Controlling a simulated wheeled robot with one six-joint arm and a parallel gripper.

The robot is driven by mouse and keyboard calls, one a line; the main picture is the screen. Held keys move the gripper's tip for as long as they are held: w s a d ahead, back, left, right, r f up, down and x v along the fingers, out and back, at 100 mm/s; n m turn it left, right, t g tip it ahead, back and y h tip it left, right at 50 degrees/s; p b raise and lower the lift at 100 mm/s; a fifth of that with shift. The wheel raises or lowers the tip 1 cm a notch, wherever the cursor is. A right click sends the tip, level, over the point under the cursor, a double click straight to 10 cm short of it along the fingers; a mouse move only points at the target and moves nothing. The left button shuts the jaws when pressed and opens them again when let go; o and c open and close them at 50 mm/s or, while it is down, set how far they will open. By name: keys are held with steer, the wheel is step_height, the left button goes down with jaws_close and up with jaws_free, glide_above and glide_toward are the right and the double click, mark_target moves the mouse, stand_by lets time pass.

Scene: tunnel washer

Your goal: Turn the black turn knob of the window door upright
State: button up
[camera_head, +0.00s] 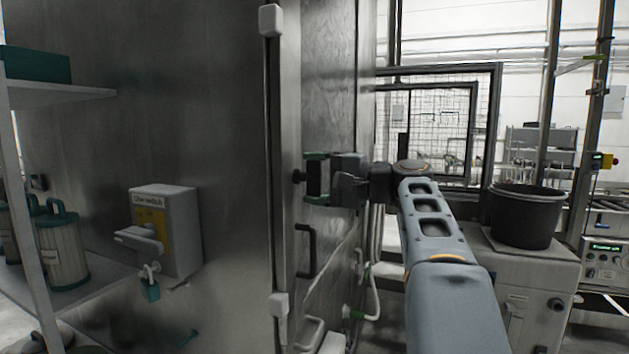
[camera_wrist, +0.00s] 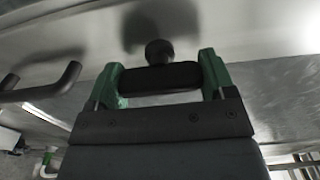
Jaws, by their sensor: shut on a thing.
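The black turn knob (camera_head: 314,179) is on the steel door face (camera_head: 328,80), with its round stem toward the door. In the wrist view the knob (camera_wrist: 160,78) is a dark bar spanning between the green fingertips. Its long side runs roughly up and down in the head view. My gripper (camera_head: 316,178) is shut on the knob, one finger above and one below it; it also shows in the wrist view (camera_wrist: 161,84). The fingers hide the knob's ends.
A black door handle (camera_head: 305,250) is just below the gripper. A grey switch box (camera_head: 165,232) is on the left wall. A black bucket (camera_head: 526,217) stands on a cabinet at the right. A white hose (camera_head: 372,295) hangs below the arm.

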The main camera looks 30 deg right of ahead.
steer(key=o, duration=0.9)
steer(key=shift+s+d, duration=0.1)
steer(key=v, duration=1.3)
steer(key=shift+s+d, duration=0.2)
steer(key=shift+s, duration=0.1)
